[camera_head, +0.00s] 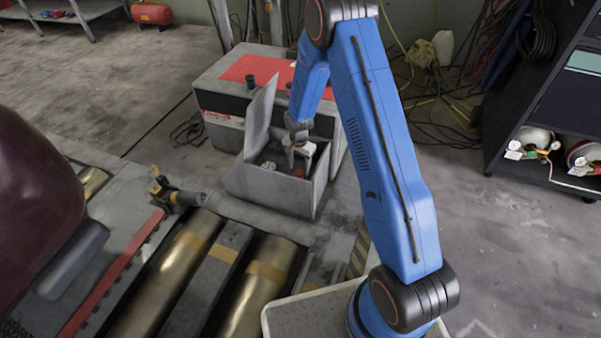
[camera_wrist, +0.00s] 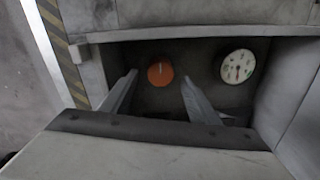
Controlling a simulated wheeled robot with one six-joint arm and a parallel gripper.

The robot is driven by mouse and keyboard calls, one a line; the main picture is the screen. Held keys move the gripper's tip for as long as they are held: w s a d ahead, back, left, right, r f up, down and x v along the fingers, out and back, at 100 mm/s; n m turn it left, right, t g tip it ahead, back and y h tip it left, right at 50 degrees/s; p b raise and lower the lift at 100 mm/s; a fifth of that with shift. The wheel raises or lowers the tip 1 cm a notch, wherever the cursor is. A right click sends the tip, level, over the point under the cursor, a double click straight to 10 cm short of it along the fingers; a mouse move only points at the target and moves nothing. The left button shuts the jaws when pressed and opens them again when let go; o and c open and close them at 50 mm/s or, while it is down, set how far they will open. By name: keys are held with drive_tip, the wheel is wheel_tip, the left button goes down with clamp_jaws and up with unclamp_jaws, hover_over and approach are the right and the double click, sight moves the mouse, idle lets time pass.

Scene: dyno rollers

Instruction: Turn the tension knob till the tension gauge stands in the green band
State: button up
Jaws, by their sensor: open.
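The tension knob is an orange-red disc (camera_wrist: 160,74) with a pale pointer mark, on the dark inner panel of an open grey box. It also shows small in the head view (camera_head: 298,173). The tension gauge (camera_wrist: 238,66) is a round pale dial to its right in the wrist view; its needle looks near vertical, but the band it stands in is too small to tell. In the head view the gauge (camera_head: 268,167) is inside the box. My gripper (camera_wrist: 157,82) is open, its fingers on either side of the knob in the picture; I cannot tell whether they touch it.
The grey box (camera_head: 275,195) has its lid (camera_head: 261,115) raised at the left, and its walls stand close around my gripper. A larger grey cabinet (camera_head: 217,92) with a red top is behind. Brass rollers (camera_head: 162,290) lie at the lower left.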

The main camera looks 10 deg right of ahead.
sight(299, 173)
drive_tip(key=shift+f, duration=2.25)
drive_tip(key=c, duration=1)
